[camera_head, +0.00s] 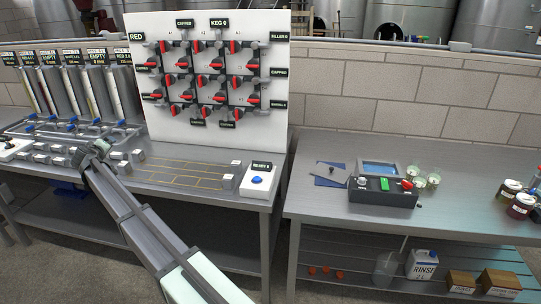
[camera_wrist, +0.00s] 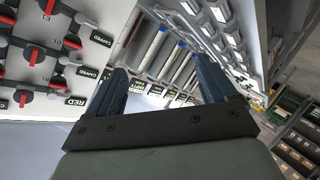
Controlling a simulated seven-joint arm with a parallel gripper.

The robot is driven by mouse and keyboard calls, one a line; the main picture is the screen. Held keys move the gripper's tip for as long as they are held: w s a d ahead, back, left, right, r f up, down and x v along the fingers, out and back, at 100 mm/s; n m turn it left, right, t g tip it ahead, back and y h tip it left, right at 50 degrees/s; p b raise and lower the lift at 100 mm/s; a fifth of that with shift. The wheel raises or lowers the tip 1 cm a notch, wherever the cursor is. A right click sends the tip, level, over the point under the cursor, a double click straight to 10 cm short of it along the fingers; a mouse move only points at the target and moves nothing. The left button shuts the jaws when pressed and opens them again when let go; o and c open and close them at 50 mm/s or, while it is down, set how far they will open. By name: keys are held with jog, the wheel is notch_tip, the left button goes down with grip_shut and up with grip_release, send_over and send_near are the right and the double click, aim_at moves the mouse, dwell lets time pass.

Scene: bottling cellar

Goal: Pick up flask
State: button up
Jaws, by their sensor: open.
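My gripper (camera_head: 91,153) is at the left workbench, in front of the row of tubes with valves. In the wrist view its two dark fingers (camera_wrist: 163,82) are apart, with nothing held between them. Nothing I see is clearly marked as the flask. Small clear glass vessels (camera_head: 433,180) stand on the right bench beside a dark instrument box, too small to tell their shape. Jars with dark contents (camera_head: 519,206) stand at that bench's right end. All these are far to the right of my gripper, and the wrist view does not show them.
A white valve board (camera_head: 215,125) with red handles stands behind the left bench (camera_head: 185,163). A button box (camera_head: 259,181) sits at its right end. The instrument box (camera_head: 383,193) is on the right bench (camera_head: 330,204). A RINSE jug (camera_head: 422,264) stands on the shelf below.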

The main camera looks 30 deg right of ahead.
jog(key=d+f+m+g+h, duration=0.1)
jog(key=d+m+g+h, duration=0.2)
jog(key=d, duration=1.6)
jog(key=d+f+m+g, duration=0.25)
jog(key=d+m, duration=0.25)
jog(key=d, duration=1.4)
jog(key=s+d+f+m+g, duration=0.15)
jog(key=s+d, duration=0.35)
jog(key=d, duration=0.6)
jog(key=s+d+m+g, duration=0.25)
jog(key=s+d, duration=0.25)
jog(key=d, duration=0.5)
jog(key=s+d+f+m+g, duration=0.1)
jog(key=s+d+m+g, duration=0.3)
jog(key=d, duration=0.7)
jog(key=s+d+m+y, duration=0.2)
jog(key=s+d, duration=1.1)
jog(key=d, duration=0.1)
notch_tip(320, 180, up, 5)
jog(key=m+y, duration=0.5)
jog(key=m, duration=0.3)
send_over(435, 176)
jog(key=d, duration=0.2)
jog(key=f, duration=1.2)
jog(key=shift+w+a+f, duration=0.15)
jog(key=shift+w+f, duration=0.05)
jog(key=shift+f, duration=0.15)
